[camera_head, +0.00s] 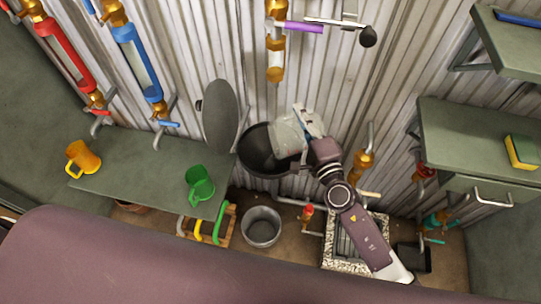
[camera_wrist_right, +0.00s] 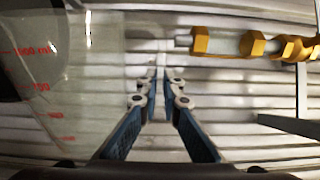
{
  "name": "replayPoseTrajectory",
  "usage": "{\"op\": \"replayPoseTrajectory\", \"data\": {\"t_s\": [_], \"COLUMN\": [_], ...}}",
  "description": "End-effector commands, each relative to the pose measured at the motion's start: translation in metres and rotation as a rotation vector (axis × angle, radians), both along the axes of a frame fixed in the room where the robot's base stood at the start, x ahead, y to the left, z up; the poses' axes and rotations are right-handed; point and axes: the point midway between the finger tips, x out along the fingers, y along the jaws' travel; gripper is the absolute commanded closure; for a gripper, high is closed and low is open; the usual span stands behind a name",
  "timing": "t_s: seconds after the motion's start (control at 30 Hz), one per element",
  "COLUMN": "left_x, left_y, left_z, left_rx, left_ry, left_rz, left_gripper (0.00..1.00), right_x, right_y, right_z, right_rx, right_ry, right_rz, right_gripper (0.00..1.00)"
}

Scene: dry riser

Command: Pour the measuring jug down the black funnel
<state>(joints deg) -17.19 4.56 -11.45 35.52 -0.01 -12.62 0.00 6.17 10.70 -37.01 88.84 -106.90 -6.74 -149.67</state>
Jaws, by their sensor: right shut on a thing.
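The clear measuring jug (camera_head: 287,138) is in my right gripper (camera_head: 310,125), tilted, with its mouth over the wide black funnel (camera_head: 262,160) by the ribbed wall. Whether the jug touches the funnel rim, and whether liquid is flowing, I cannot tell. In the right wrist view the jug (camera_wrist_right: 70,80) fills the left side with red volume marks, and the gripper fingers (camera_wrist_right: 160,72) are close together beside its wall. The part they grip is hard to make out. My left gripper is not in view.
A grey oval lid (camera_head: 221,115) stands at the funnel's left. A shelf (camera_head: 135,165) holds an orange mug (camera_head: 83,157) and a green mug (camera_head: 200,184). A metal bucket (camera_head: 262,228) stands on the floor below. Brass valves (camera_head: 363,160) and pipes line the wall at right.

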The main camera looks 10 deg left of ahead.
Motion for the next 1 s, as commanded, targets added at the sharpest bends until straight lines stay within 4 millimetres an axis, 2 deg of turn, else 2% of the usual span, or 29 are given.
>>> {"op": "replayPoseTrajectory", "data": {"t_s": [0.47,0.87,0.97,1.0], "left_x": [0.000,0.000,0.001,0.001], "left_y": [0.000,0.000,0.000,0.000], "left_z": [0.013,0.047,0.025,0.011], "left_rx": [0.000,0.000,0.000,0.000], "left_ry": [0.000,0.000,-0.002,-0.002], "left_rz": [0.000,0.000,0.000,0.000], "left_gripper": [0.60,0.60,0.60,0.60], "right_x": [-0.005,-0.023,-0.016,-0.011], "right_y": [0.009,0.039,0.027,0.017], "right_z": [0.008,0.021,0.005,-0.002], "right_rx": [-0.054,-0.226,-0.184,-0.133], "right_ry": [-0.034,-0.135,-0.110,-0.083], "right_rz": [0.000,0.000,-0.004,-0.005], "right_gripper": [1.00,1.00,1.00,1.00]}}
